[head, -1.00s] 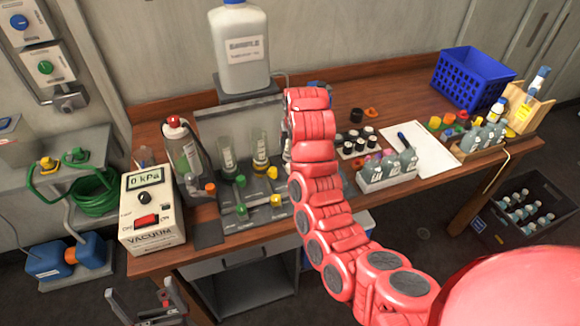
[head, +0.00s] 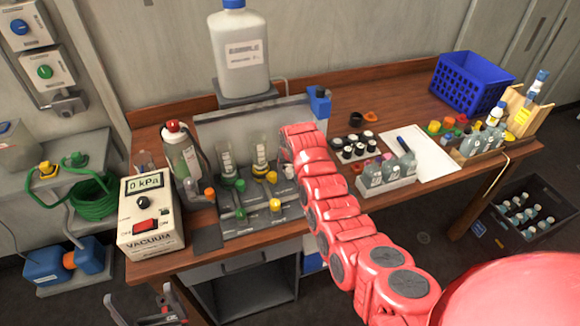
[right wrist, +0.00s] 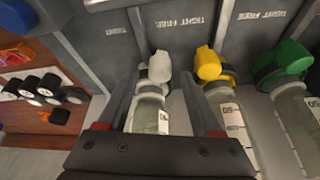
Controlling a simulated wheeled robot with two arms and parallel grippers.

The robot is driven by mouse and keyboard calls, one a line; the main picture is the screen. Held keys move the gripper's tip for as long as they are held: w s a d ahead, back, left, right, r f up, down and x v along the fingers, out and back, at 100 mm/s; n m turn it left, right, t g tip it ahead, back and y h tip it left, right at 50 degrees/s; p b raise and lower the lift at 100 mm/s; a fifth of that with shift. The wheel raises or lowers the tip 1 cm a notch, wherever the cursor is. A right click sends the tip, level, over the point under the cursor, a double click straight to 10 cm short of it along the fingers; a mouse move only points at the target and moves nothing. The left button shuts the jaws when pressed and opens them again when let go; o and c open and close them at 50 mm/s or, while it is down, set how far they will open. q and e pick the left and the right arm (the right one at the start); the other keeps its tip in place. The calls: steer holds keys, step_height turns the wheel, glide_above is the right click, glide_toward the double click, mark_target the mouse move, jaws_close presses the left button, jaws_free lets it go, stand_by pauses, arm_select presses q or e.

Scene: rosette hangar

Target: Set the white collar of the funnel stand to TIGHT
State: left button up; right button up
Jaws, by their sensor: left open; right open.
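The funnel stand (head: 212,122) is a grey panel and base with clear funnels and coloured collars. Its white collar (right wrist: 160,67) sits on a clear funnel in the right wrist view, left of a yellow collar (right wrist: 208,66) and a green collar (right wrist: 290,60). The words TIGHT and FREE are printed on the panel above. My right gripper (right wrist: 160,84) is open, its fingers either side of the white collar's funnel; contact cannot be told. In the head view its arm hides it. My left gripper (head: 147,302) is open and empty, low at the left, off the table.
A vacuum box (head: 150,218) and a red-capped bottle (head: 180,155) stand left of the stand. A large sample bottle (head: 240,55) stands behind. A bottle rack (head: 388,184) and dark caps (head: 355,146) are to the right, beside my right arm.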

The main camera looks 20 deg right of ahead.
steer(key=shift+w+f, duration=0.1)
steer(key=shift+f, duration=0.25)
jaws_close()
stand_by(1.3)
